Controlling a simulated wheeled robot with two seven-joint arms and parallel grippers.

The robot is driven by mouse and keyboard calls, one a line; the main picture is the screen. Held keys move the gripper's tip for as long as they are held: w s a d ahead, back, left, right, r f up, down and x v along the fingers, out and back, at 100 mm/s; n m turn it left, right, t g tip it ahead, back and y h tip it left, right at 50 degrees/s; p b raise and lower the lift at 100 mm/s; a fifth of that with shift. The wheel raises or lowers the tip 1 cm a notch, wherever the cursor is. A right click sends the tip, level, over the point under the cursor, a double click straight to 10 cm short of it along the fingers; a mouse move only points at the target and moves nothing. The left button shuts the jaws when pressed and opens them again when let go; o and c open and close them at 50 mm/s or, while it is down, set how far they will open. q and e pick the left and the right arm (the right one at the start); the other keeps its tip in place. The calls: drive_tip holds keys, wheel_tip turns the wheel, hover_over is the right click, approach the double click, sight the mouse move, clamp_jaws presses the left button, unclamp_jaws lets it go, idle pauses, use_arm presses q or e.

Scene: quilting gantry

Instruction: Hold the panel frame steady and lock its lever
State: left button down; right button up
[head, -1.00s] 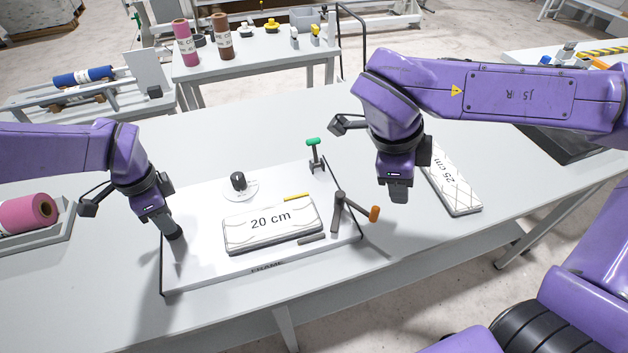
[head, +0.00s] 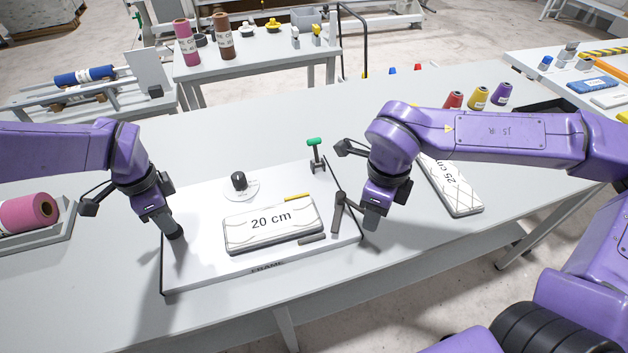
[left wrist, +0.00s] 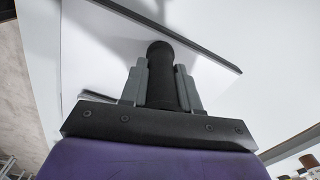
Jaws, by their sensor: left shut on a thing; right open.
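The white panel frame (head: 200,272), marked FRAME on its front edge, lies on the long table. My left gripper (head: 172,232) is shut on a black knob-topped post at the frame's left side; the post (left wrist: 161,75) shows between the fingers in the left wrist view. The dark lever (head: 338,212) stands at the frame's right edge; its orange tip is hidden behind my right gripper (head: 371,222). My right gripper is open at the lever's end; whether it touches the lever cannot be told. A padded block marked 20 cm (head: 271,222) lies on the frame.
A green-topped post (head: 313,143) stands at the frame's back edge, and a black knob (head: 239,180) on a dial sits on the frame. A 25 cm block (head: 455,190) lies right of my right gripper. Thread cones (head: 479,97) stand further back. The table behind the frame is clear.

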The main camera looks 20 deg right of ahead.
use_arm(q)
drive_tip(key=shift+w, duration=0.1)
use_arm(e)
clamp_jaws()
drive_tip(key=shift+s+a+m, duration=0.2)
drive_tip(key=shift+a+m, duration=0.35)
drive_tip(key=shift+m, duration=0.15)
drive_tip(key=shift+s+a+m, duration=0.2)
drive_tip(key=shift+a+m, duration=0.3)
drive_tip(key=shift+m, duration=0.2)
use_arm(q)
drive_tip(key=shift+d, duration=0.1)
use_arm(e)
drive_tip(key=a+m, duration=0.2)
drive_tip(key=shift+s+m, duration=0.1)
drive_tip(key=shift+m, duration=0.3)
drive_tip(key=a+m, duration=0.2)
drive_tip(key=m, duration=0.1)
drive_tip(key=a+m, duration=0.1)
drive_tip(key=shift+w+a+m, duration=0.25)
drive_tip(key=shift+w+m, duration=0.05)
drive_tip(key=shift+w, duration=0.05)
drive_tip(key=shift+w+a, duration=0.25)
drive_tip(key=shift+a, duration=0.25)
use_arm(q)
drive_tip(key=shift+d, duration=0.1)
use_arm(e)
drive_tip(key=shift+a, duration=0.1)
unclamp_jaws()
